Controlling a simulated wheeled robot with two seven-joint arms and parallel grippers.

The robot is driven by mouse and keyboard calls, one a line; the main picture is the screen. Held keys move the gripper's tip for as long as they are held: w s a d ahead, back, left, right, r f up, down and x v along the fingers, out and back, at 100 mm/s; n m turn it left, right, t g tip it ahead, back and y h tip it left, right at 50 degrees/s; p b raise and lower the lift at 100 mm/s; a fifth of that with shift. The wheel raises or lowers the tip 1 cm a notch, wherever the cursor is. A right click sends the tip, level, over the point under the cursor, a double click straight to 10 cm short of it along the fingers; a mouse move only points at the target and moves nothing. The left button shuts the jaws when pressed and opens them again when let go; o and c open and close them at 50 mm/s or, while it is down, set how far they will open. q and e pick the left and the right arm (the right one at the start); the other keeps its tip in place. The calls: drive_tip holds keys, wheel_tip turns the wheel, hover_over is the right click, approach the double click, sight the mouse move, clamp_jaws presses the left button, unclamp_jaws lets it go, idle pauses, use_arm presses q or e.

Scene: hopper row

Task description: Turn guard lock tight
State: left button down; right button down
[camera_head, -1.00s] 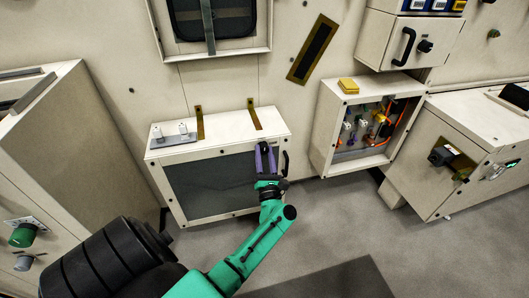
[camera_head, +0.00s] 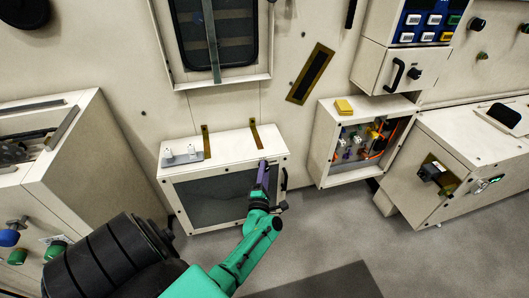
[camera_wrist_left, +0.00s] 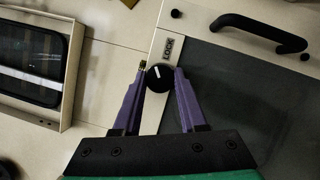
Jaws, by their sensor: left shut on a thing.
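The guard lock is a round black knob (camera_wrist_left: 160,78) with a white mark, seen in the left wrist view. It sits at the edge of the guard's pale frame, beside a LOCK label (camera_wrist_left: 168,48). My left gripper (camera_wrist_left: 159,72) is shut on the knob, one purple finger on each side. In the head view my left gripper (camera_head: 263,163) is at the upper right of the guard's dark panel (camera_head: 212,198), and its fingers hide the knob there. The white mark is tilted and does not point straight at the label. My right gripper is not in view.
A black handle (camera_head: 284,179) is just right of the gripper; it also shows in the wrist view (camera_wrist_left: 258,31). An open box with wiring (camera_head: 325,150) hangs to the right. A pale cabinet (camera_head: 90,160) stands at the left. The floor in front is clear.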

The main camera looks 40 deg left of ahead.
use_arm(q)
drive_tip(key=shift+r+m+g+h+p, duration=0.1)
drive_tip(key=shift+m+g+h+p, duration=0.4)
drive_tip(key=shift+m+p, duration=1.15)
drive_tip(key=shift+r+m+g+h+p, duration=0.1)
drive_tip(key=shift+m+g+h+p, duration=0.35)
drive_tip(key=shift+m+p, duration=1.2)
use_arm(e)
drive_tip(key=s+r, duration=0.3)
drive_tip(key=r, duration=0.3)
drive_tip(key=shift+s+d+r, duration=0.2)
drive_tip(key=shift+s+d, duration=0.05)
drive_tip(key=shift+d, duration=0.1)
use_arm(q)
drive_tip(key=shift+c, duration=2.3)
unclamp_jaws()
